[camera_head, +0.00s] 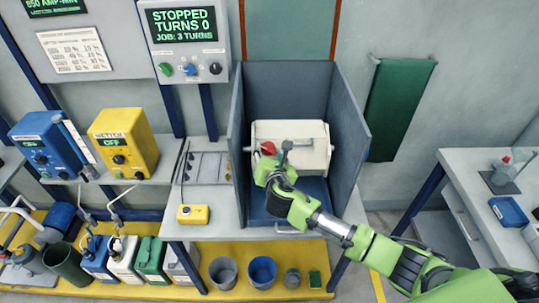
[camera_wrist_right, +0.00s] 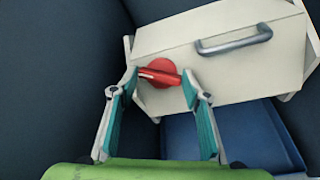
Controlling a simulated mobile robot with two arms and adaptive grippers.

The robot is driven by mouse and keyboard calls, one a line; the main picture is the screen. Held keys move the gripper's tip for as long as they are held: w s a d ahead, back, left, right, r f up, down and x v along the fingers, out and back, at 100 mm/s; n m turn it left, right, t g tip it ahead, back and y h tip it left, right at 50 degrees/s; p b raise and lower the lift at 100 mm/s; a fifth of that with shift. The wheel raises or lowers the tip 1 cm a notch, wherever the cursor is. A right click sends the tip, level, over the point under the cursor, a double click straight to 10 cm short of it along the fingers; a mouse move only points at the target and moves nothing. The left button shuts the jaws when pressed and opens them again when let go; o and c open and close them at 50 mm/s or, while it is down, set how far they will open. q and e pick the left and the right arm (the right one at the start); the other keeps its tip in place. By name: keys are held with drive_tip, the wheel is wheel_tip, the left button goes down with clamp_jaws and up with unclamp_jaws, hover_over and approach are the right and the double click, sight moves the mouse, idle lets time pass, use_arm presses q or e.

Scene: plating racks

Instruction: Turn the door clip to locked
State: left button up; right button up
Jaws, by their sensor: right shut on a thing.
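The door clip (camera_wrist_right: 160,73) is a red round knob with a raised bar, on the front of a cream box with a grey handle. In the right wrist view its bar lies nearly level, tilted slightly down to the right. The clip also shows in the head view (camera_head: 268,148), partly beside my gripper. My right gripper (camera_wrist_right: 158,82) has its two teal-padded fingers on either side of the clip, shut on its bar. The cream box (camera_head: 305,155) stands inside a blue-grey booth, its grey handle (camera_wrist_right: 235,39) right of the clip. My left gripper is not in view.
Booth side walls (camera_head: 349,120) stand close on both sides of the box. A blue tray (camera_wrist_right: 235,135) lies below it. A control panel (camera_head: 187,40) reads "STOPPED, TURNS 0". A yellow device (camera_head: 193,214) sits on the bench left of the booth.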

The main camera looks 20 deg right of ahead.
drive_tip(key=m+b, duration=0.1)
drive_tip(key=m, duration=0.1)
drive_tip(key=m+h, duration=0.1)
drive_tip(key=m, duration=0.2)
drive_tip(key=m+h+b, duration=0.1)
drive_tip(key=m, duration=0.1)
drive_tip(key=shift+a+f+b, duration=0.2)
drive_tip(key=shift+f+b, duration=0.05)
drive_tip(key=shift+b, duration=0.05)
drive_tip(key=m+b, duration=0.1)
drive_tip(key=m, duration=0.2)
drive_tip(key=m+g+h+b, duration=0.1)
drive_tip(key=m, duration=0.3)
drive_tip(key=shift+a+r+g+h, duration=0.1)
drive_tip(key=shift+g+h, duration=0.2)
drive_tip(key=o, duration=0.8)
drive_tip(key=shift+r, duration=0.1)
drive_tip(key=v, duration=1.2)
